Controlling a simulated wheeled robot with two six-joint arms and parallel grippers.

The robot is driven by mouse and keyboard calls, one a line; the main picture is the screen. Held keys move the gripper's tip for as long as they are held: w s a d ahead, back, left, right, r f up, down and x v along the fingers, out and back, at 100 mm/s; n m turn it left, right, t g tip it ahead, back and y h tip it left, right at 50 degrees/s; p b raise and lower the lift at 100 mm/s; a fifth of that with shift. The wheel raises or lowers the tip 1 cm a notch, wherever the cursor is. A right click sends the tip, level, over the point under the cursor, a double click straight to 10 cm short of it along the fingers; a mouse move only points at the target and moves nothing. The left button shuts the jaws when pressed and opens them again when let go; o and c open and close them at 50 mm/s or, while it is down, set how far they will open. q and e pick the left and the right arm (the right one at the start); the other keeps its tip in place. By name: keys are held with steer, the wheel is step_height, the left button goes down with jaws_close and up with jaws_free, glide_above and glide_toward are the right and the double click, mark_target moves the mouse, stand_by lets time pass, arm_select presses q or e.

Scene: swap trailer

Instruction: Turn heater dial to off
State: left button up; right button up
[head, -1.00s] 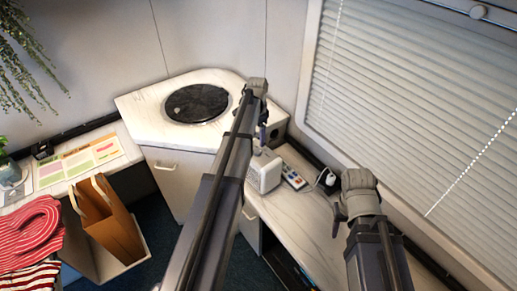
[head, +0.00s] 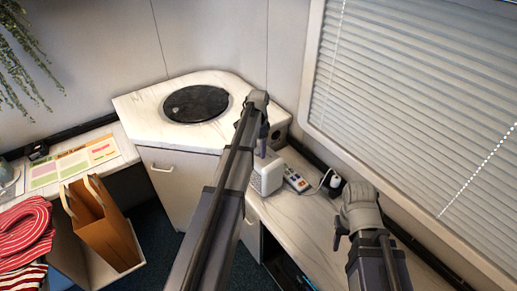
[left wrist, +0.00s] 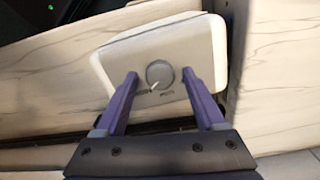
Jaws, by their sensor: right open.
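The heater is a small white box (head: 267,175) on the right-hand counter in the head view, partly hidden by my left arm. In the left wrist view the heater's top (left wrist: 192,45) fills the middle. Its round grey dial (left wrist: 160,74) has a pale pointer toward the lower left, near small lettering that I cannot read. My left gripper (left wrist: 162,84) is open, with its purple fingers on either side of the dial, apart from it. In the head view my left gripper (head: 262,135) is above the heater. My right gripper (head: 340,232) is over the counter at the right, holding nothing visible.
A dark round plate (head: 196,103) is set in the corner counter (head: 140,105). The window blinds (head: 420,95) border the right side. A brown paper bag (head: 105,228) stands at left.

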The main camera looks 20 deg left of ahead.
arm_select(q)
jaws_close()
stand_by(0.3)
steer(key=shift+n, duration=0.3)
steer(key=n, duration=2.1)
steer(key=shift+n, duration=0.3)
stand_by(0.4)
